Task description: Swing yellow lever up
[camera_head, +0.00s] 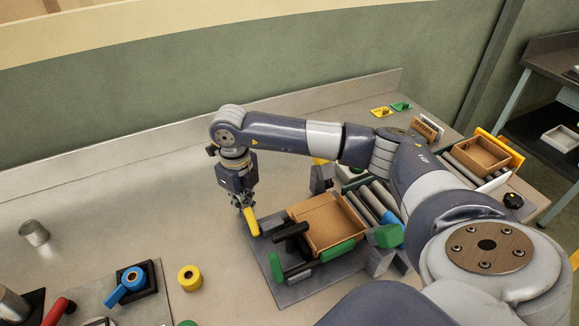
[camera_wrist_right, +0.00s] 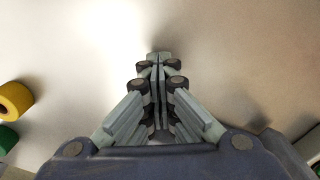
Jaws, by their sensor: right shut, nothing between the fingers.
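The yellow lever (camera_head: 251,222) is a short yellow bar at the left edge of the grey roller fixture (camera_head: 262,262), standing at a tilt just under my right gripper in the head view. My right gripper (camera_head: 244,204) points down, shut and empty, right at the lever's upper end; whether they touch I cannot tell. In the right wrist view the shut fingers (camera_wrist_right: 159,60) meet over bare bench, and the lever does not show there. My left gripper is not in view.
A cardboard box (camera_head: 325,222) sits on the fixture, with green blocks (camera_head: 389,236) and rollers beside it. A yellow ring (camera_head: 189,278), a blue-handled valve (camera_head: 126,285) and a metal cup (camera_head: 34,233) stand to the left. The bench behind my right gripper is clear.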

